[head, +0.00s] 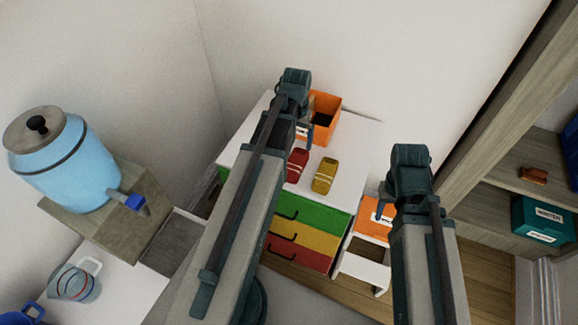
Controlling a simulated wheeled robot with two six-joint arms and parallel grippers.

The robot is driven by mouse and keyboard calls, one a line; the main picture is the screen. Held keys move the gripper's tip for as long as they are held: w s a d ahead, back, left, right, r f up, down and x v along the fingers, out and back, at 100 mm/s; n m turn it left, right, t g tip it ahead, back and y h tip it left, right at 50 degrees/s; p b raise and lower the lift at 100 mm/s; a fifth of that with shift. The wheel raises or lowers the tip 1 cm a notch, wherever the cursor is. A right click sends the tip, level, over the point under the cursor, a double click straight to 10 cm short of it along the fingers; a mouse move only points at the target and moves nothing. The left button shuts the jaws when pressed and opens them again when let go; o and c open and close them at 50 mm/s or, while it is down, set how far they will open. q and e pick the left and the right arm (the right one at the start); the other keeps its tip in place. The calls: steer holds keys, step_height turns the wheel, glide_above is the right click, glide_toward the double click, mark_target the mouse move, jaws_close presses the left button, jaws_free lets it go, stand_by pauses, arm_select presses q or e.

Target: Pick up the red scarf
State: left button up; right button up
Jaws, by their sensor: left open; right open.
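The red scarf (297,165) lies folded on the white top of a cabinet (347,190), with a light band across it. Its left part is hidden behind my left arm. A similar yellow folded scarf (325,176) lies just to its right. My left gripper (296,126) is open above the cabinet top, further back in the picture than the red scarf and apart from it. My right gripper (405,207) is open and empty, to the right of the cabinet top.
An orange open bin (326,112) stands at the back of the cabinet top. Green, yellow and red drawers (305,238) are below. A blue drink dispenser (68,165) and a jug (76,283) are at left. Wooden shelves (510,178) with a teal box (541,220) stand at right.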

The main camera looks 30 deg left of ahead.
mark_target(295, 162)
arm_select(q)
steer(key=shift+w+d+f+b, duration=0.1)
steer(key=shift+f+b, duration=6.85)
steer(key=shift+f, duration=0.05)
steer(key=shift+r, duration=0.1)
steer(key=c, duration=1.3)
steer(key=shift+c, duration=0.2)
